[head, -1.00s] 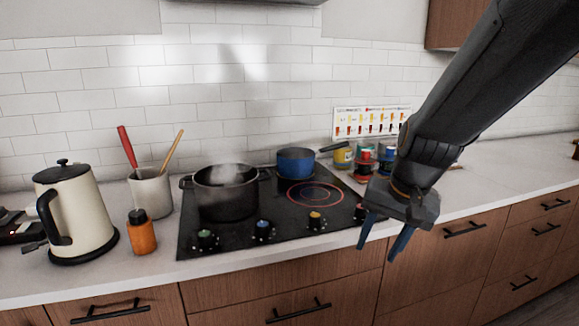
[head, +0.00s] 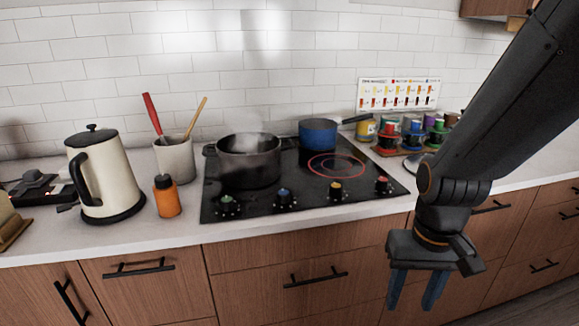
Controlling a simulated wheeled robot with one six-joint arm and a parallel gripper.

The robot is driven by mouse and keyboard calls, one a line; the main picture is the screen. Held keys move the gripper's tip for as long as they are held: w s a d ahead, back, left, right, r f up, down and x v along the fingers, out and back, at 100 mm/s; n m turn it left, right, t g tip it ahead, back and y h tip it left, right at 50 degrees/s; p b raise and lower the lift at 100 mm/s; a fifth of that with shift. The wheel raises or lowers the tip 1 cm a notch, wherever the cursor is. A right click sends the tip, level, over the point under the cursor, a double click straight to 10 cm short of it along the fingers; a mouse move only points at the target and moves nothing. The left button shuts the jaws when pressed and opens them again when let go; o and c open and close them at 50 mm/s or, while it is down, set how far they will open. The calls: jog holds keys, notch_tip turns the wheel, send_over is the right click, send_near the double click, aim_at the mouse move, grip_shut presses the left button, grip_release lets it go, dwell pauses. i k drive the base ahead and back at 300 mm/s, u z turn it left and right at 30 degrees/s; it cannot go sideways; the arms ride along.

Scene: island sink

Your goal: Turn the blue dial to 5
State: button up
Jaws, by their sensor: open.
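The blue dial (head: 283,197) is on the front strip of the black cooktop (head: 308,190), second from the left in the row of dials. It stands between the green dial (head: 227,204) and the yellow dial (head: 336,189); a red dial (head: 382,184) is at the right end. Its setting is too small to read. My gripper (head: 415,290) is open and empty. It points down in front of the counter's edge, right of and lower in the picture than the blue dial, touching nothing.
A steaming dark pot (head: 248,162) and a blue saucepan (head: 319,134) stand on the cooktop. A ring right of the pot glows red. An orange bottle (head: 166,197), a utensil crock (head: 176,160) and a cream kettle (head: 101,175) stand left. Several coloured jars (head: 414,135) stand behind right.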

aim_at(283, 195)
jog(key=k, duration=0.6)
jog(key=z, duration=0.6)
jog(key=i, duration=1.1)
jog(key=u, duration=0.75)
